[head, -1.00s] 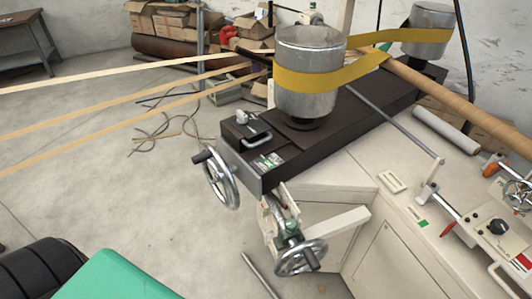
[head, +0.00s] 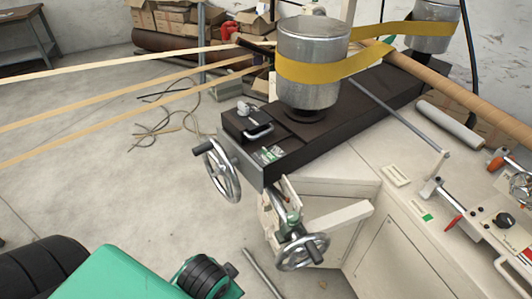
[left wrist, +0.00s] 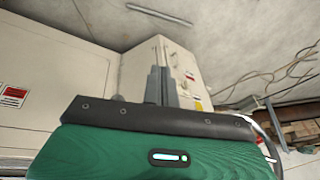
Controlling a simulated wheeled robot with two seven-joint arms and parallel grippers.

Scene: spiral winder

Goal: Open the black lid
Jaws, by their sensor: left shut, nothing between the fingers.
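The black lid (head: 247,121) is a small dark cover with a silver handle, on the near end of the long black machine housing. It lies flat and looks closed. My left gripper (left wrist: 163,75) shows only in the left wrist view, its dark fingers together and nothing between them. Behind it there are pale cabinets, and the lid does not show in that view. In the head view only green and black parts of my arm show at the lower left, well short of the lid. My right gripper is in neither view.
A metal drum (head: 313,50) with a yellow belt (head: 345,68) stands just behind the lid. Two handwheels (head: 222,170) and (head: 302,252) stick out at the housing's near end. Tan strips (head: 120,97) stretch across the left. The floor at left is mostly clear.

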